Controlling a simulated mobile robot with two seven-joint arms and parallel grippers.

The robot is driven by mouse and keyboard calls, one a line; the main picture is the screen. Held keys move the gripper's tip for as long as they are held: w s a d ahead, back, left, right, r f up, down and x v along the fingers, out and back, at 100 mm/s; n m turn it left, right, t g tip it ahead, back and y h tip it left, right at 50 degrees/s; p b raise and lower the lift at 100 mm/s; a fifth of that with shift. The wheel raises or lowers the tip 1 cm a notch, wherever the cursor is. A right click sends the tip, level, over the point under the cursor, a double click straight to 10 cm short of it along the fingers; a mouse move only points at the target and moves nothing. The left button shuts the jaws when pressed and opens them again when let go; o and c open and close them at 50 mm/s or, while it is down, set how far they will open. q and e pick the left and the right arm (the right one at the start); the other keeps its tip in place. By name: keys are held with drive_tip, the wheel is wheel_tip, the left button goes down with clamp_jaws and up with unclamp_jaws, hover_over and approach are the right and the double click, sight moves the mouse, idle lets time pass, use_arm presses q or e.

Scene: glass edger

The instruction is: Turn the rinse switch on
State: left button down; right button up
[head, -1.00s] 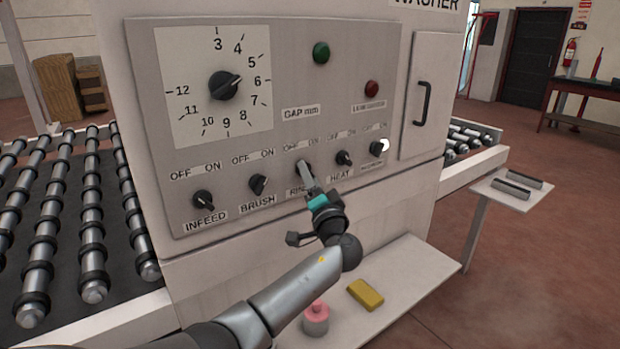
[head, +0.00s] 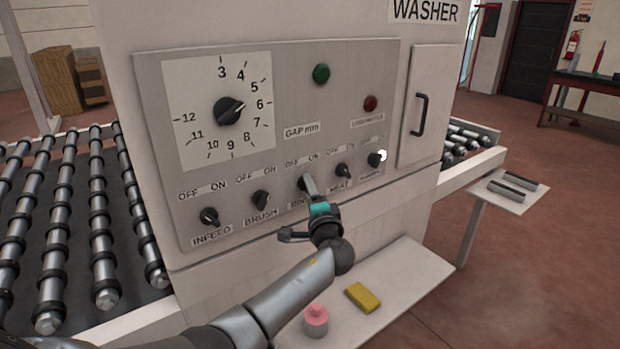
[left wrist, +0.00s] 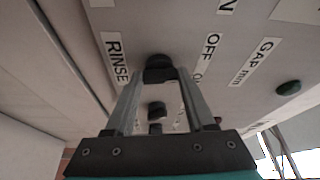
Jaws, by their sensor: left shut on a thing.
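The rinse switch is a small black knob (head: 302,182) in the middle of the lower row on the grey washer panel (head: 285,75). OFF is printed at its upper left and ON at its upper right. My left gripper (head: 309,187) is at this knob and partly covers it and its RINSE label. In the left wrist view the two fingers (left wrist: 157,82) are closed on the sides of the black rinse knob (left wrist: 158,66), beside the RINSE label. Which way the knob points is hidden by the fingers. My right gripper is not in view.
The infeed (head: 209,216) and brush (head: 260,200) knobs are to the left, the heat knob (head: 343,171) close by on the right. A shelf (head: 395,275) below holds a yellow block (head: 362,297) and a pink-topped item (head: 316,318). Roller conveyors flank the machine.

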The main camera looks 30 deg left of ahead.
use_arm(q)
drive_tip(key=shift+r+m+g+h+p, duration=0.15)
drive_tip(key=shift+m+g+h+p, duration=0.45)
drive_tip(key=shift+m+p, duration=1.55)
drive_tip(key=shift+r+m+g+h+p, duration=0.2)
drive_tip(key=shift+m+g+p, duration=1)
drive_tip(key=shift+p, duration=1.65)
drive_tip(key=shift+m+t, duration=0.3)
drive_tip(key=shift+m, duration=0.05)
drive_tip(key=shift+c, duration=1.3)
unclamp_jaws()
drive_tip(key=shift+w, duration=0.1)
drive_tip(key=shift+d, duration=0.15)
drive_tip(key=p+v, duration=0.1)
drive_tip(key=v, duration=1.4)
drive_tip(key=shift+f, duration=0.1)
